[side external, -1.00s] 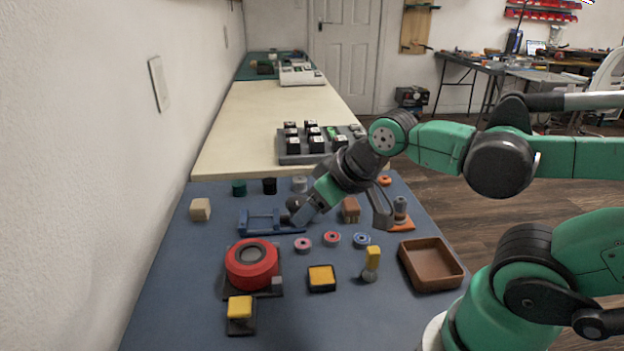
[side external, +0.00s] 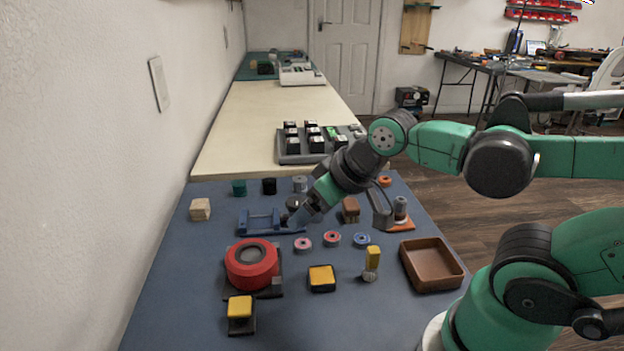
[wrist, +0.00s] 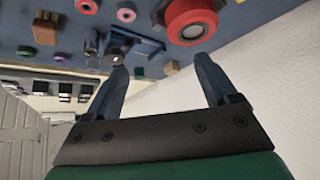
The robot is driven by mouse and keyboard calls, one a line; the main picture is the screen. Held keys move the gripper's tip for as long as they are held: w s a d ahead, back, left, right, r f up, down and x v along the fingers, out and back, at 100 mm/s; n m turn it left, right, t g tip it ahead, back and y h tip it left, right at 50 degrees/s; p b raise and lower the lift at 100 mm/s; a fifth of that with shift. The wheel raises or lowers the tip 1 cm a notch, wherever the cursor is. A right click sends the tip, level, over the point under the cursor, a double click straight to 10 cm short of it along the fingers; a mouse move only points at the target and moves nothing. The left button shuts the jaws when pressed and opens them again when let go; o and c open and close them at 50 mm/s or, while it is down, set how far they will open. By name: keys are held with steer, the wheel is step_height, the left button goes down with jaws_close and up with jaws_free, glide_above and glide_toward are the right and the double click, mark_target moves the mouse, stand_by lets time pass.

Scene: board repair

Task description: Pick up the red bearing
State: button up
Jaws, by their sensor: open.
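Several small bearing rings lie flat in a row on the blue mat. The red bearing (side external: 332,239) is the middle one, between a pinkish ring (side external: 303,244) and a blue ring (side external: 362,239). My gripper (side external: 294,221) is up and left of the red bearing in the side view, over the right end of a blue frame (side external: 262,222), apart from the bearing. In the wrist view my gripper (wrist: 161,64) is open with nothing between its two fingers. A small reddish ring (wrist: 87,6) shows at the top there; I cannot tell surely which ring it is.
A large red ring housing (side external: 252,262) sits front left. Yellow-topped parts (side external: 321,276) stand in front, and a brown tray (side external: 433,265) is at the right. A brown block (side external: 350,208) and a grey cylinder (side external: 400,207) stand behind the rings. The wall runs along the left.

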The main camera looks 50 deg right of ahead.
steer(key=w+d+f+g, duration=0.3)
steer(key=d+g, duration=0.1)
steer(key=d, duration=0.1)
steer(key=g, duration=0.3)
glide_above(332, 236)
steer(key=shift+n, duration=0.3)
step_height(332, 236, down, 4)
steer(key=shift+a+f, duration=0.15)
steer(key=shift+f, duration=0.05)
steer(key=shift+d+f, duration=0.2)
steer(key=shift+f, duration=2.9)
jaws_close()
